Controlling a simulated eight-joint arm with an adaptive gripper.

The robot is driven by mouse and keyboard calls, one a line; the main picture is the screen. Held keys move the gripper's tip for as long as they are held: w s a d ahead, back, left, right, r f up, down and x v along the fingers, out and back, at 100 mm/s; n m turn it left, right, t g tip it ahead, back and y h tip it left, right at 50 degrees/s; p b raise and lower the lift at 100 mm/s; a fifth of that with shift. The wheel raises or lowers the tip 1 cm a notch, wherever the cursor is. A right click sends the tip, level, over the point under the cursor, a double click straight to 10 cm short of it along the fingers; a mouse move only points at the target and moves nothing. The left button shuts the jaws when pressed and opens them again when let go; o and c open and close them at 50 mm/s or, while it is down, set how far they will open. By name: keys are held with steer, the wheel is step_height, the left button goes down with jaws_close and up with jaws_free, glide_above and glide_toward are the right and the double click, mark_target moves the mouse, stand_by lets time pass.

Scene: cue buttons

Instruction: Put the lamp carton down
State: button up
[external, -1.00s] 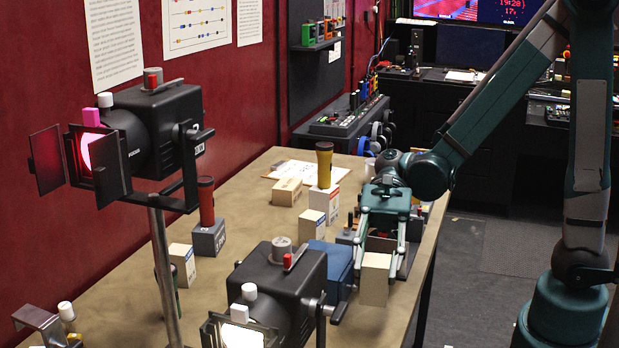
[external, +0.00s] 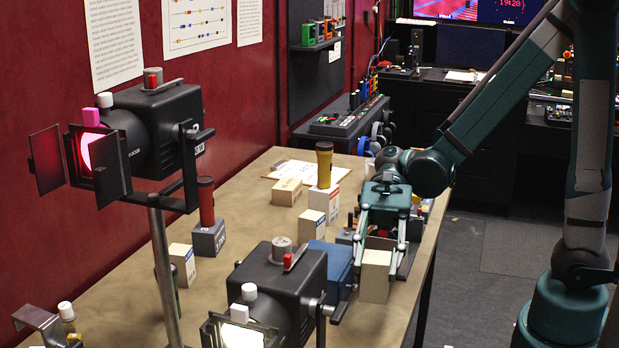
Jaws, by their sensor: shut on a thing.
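A plain beige carton (external: 375,282), which I take to be the lamp carton, is between the fingers of my gripper (external: 381,246) near the right edge of the table. My gripper points down and is shut on the carton's upper part. The carton is upright, close to the tabletop; I cannot tell whether its base touches it. Other small cartons stand on the table: one with red and blue marks (external: 319,204), one lying flat (external: 287,192) and one at the left (external: 181,264).
A blue box (external: 334,262) stands just left of the held carton. A black stage lamp (external: 278,290) is in front of it, and another (external: 155,130) is on a stand. Torches stand upright on blocks. The table (external: 262,225) has free room in its middle left.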

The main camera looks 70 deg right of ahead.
step_height(320, 180, up, 10)
steer(key=shift+r, duration=0.25)
steer(key=shift+w+d+r, duration=0.15)
steer(key=shift+w, duration=0.15)
steer(key=w+d+m+t+h+p, duration=0.25)
steer(key=w+d+m+t, duration=0.3)
steer(key=w+d, duration=0.8)
steer(key=w+d+m+t+h+p, duration=0.1)
steer(key=w+d+m+t+p, duration=0.4)
steer(key=w+d, duration=0.85)
steer(key=w+d+m+t+h+p, duration=0.25)
steer(key=w+d, duration=0.25)
steer(key=d, duration=0.6)
steer(key=w+d+m+t+h+p, duration=0.1)
steer(key=w+d+m+h, duration=0.25)
steer(key=w+d, duration=0.45)
steer(key=w+d+m+t+h+p, duration=0.1)
steer(key=w+d+m+h+p, duration=0.2)
steer(key=d, duration=1)
steer(key=shift+h, duration=0.45)
steer(key=shift+w+d+f+b, duration=0.15)
steer(key=shift+f+b, duration=0.1)
steer(key=shift+f, duration=0.6)
steer(key=shift+s+d+f+b, duration=0.1)
steer(key=shift+f+b, duration=0.15)
steer(key=shift+f, duration=0.65)
steer(key=shift+w+d+f+b, duration=0.15)
steer(key=shift+f+b, duration=0.1)
steer(key=shift+f, duration=0.6)
